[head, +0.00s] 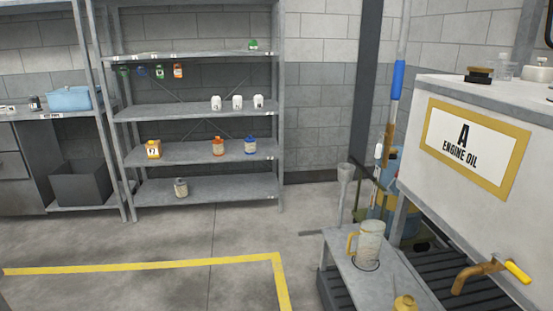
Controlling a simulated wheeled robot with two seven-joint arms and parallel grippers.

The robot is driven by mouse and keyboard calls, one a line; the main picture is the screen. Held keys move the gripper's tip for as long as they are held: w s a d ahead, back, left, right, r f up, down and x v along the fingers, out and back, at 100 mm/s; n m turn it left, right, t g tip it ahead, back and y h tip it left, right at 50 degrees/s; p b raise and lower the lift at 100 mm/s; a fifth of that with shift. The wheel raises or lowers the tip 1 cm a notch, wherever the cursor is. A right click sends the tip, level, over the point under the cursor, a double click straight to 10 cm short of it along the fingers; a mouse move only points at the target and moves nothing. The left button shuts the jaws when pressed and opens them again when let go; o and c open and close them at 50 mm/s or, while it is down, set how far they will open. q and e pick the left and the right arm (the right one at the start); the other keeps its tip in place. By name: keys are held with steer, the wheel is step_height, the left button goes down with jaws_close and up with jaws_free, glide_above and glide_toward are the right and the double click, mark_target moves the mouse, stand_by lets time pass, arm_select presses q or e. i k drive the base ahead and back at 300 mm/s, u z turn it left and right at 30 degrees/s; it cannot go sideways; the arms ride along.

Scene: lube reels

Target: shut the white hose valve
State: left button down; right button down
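A tank labelled "A ENGINE OIL" (420,95) stands at the right. A brown spout with a yellow handle (517,272) comes out near its lower right. A small upright white piece (378,151) shows left of the tank, beside a brown and grey upright pole or hose; I cannot tell whether it is the white hose valve or whether it is open or shut. A blue sleeve (398,80) sits higher on that upright. Neither of my grippers shows in the head view.
A low grey stand (345,266) holds a clear jug (370,243) with a yellow handle. A funnel-like grey post (343,190) stands behind it. Metal shelves (195,110) with bottles are at the back left. The floor inside the yellow line (150,266) is clear.

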mark_target(378, 152)
steer(key=u, duration=0.5)
steer(key=k, duration=0.65)
steer(key=u, duration=0.25)
steer(key=i, duration=1.45)
steer(key=z, duration=1.65)
steer(key=i, duration=0.85)
steer(key=z, duration=0.95)
